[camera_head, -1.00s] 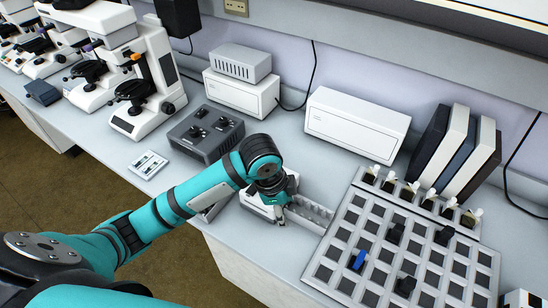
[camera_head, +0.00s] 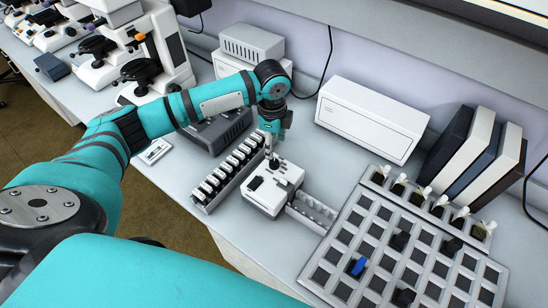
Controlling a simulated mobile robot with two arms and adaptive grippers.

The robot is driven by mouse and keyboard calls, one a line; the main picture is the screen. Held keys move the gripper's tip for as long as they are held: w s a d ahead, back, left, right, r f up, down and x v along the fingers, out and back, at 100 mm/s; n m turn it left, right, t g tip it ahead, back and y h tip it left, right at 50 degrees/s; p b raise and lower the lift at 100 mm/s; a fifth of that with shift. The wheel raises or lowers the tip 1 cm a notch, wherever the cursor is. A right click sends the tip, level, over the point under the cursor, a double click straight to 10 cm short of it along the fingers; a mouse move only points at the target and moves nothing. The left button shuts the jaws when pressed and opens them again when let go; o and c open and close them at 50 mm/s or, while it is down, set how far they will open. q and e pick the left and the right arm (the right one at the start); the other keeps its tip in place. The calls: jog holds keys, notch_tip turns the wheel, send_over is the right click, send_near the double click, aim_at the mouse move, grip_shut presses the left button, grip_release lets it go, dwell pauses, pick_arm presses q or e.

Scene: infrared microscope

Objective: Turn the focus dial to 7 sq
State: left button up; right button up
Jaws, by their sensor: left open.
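A small white box-shaped device (camera_head: 272,192) stands on the bench, with dark dial-like parts on its top. I cannot read any mark or number on it, nor tell for sure which part is the focus dial. My left gripper (camera_head: 270,151) is open and points down over the back of this device. Its fingertips are close above a small dark knob there; I cannot tell if they touch it. My right gripper is out of view.
A rack of several dark-and-white pieces (camera_head: 226,176) stands left of the device. A narrow slotted tray (camera_head: 312,210) adjoins its right side. A large grid tray (camera_head: 318,275) fills the right front. A grey control box (camera_head: 222,132) is behind my arm, and white microscopes (camera_head: 170,45) stand at upper left.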

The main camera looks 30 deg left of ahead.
aim_at(274, 162)
pick_arm(q)
notch_tip(274, 162, down, 8)
jog(key=shift+w+r+p, duration=0.1)
jog(key=shift+r+p, duration=0.05)
jog(key=shift+p, duration=0.3)
jog(key=shift+f, duration=0.5)
grip_shut()
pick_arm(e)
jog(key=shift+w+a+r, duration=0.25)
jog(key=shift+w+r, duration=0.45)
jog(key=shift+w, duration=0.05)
